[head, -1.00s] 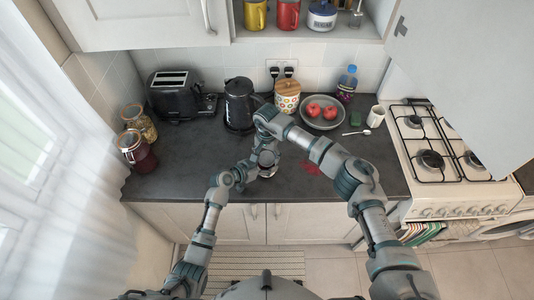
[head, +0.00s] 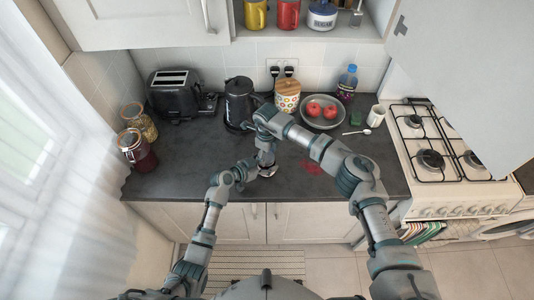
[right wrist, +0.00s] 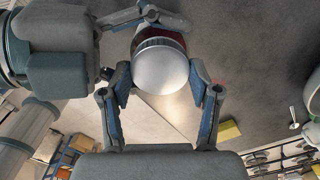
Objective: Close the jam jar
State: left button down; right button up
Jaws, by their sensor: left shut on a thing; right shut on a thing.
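The jam jar (right wrist: 160,36) shows dark red in the right wrist view, under a round silver-white lid (right wrist: 161,68). The lid is over the jar's mouth; whether it is seated tightly cannot be told. My right gripper (right wrist: 160,76) is shut on the lid, with one finger on each side. My left gripper (right wrist: 150,18) is shut on the jar body below the lid. In the head view both grippers, left (head: 248,172) and right (head: 265,158), meet near the counter's front edge and hide most of the jar.
The dark counter (head: 200,160) has free room to the left. A red smear (head: 312,167) lies to the right. Behind stand a kettle (head: 239,102), a patterned canister (head: 287,97) and a bowl of red fruit (head: 321,122). Two jars (head: 137,148) stand at the left and the hob (head: 430,145) is right.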

jog(key=m, duration=0.5)
jog(key=shift+f, duration=0.1)
jog(key=m, duration=0.7)
jog(key=shift+m, duration=0.3)
jog(key=o, duration=1.3)
jog(key=shift+w, duration=0.1)
pick_arm(q)
jog(key=shift+a+f, duration=0.1)
pick_arm(e)
jog(key=shift+a, duration=0.1)
jog(key=shift+r, duration=2.3)
jog(key=shift+c, duration=0.4)
